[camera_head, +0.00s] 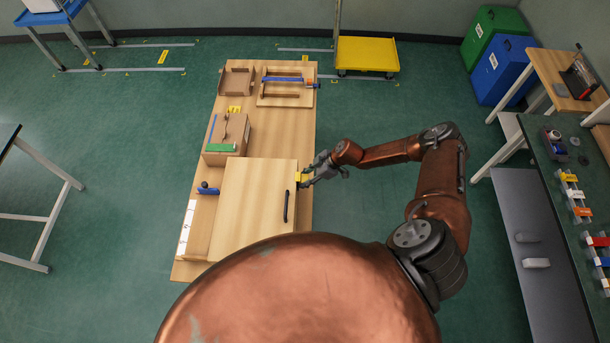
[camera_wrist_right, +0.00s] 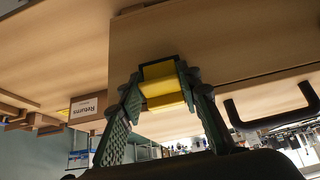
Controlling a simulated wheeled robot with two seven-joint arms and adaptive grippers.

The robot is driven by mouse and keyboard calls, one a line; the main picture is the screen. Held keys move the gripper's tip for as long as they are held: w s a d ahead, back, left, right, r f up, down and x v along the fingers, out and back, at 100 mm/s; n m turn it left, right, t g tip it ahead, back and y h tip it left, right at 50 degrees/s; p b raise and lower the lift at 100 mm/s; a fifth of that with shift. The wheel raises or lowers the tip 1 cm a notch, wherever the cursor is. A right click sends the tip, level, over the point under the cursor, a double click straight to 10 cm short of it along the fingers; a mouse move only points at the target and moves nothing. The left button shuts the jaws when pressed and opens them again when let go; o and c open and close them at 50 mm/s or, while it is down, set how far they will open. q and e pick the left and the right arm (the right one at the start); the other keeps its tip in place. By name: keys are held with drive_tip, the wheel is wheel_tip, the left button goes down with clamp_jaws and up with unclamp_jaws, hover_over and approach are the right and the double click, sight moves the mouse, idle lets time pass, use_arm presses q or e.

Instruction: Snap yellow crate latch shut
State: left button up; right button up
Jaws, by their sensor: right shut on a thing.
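The yellow latch (camera_head: 301,177) is on the right side of a light wooden crate (camera_head: 250,190), near its far right corner. My right gripper (camera_head: 314,172) reaches it from the right and is shut on it. In the right wrist view the yellow latch (camera_wrist_right: 160,75) sits between the two dark ridged fingers of my right gripper (camera_wrist_right: 163,92), with a dark frame around its end. The latch's exact angle and its catch are hard to tell. My left gripper is not in view.
A black handle (camera_head: 285,206) stands out near the crate's right side; it also shows in the wrist view (camera_wrist_right: 275,118). Behind the crate are a box with a green strip (camera_head: 220,147) and a blue clamp-like fixture (camera_head: 285,79). Green floor lies open right of the table.

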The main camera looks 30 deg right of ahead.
drive_tip(key=shift+w+r, duration=0.3)
drive_tip(key=shift+w, duration=0.15)
drive_tip(key=o, duration=1.2)
drive_tip(key=shift+f, duration=0.15)
drive_tip(key=shift+c, duration=0.2)
drive_tip(key=shift+s, duration=0.25)
drive_tip(key=v, duration=1.2)
drive_tip(key=shift+a, duration=0.15)
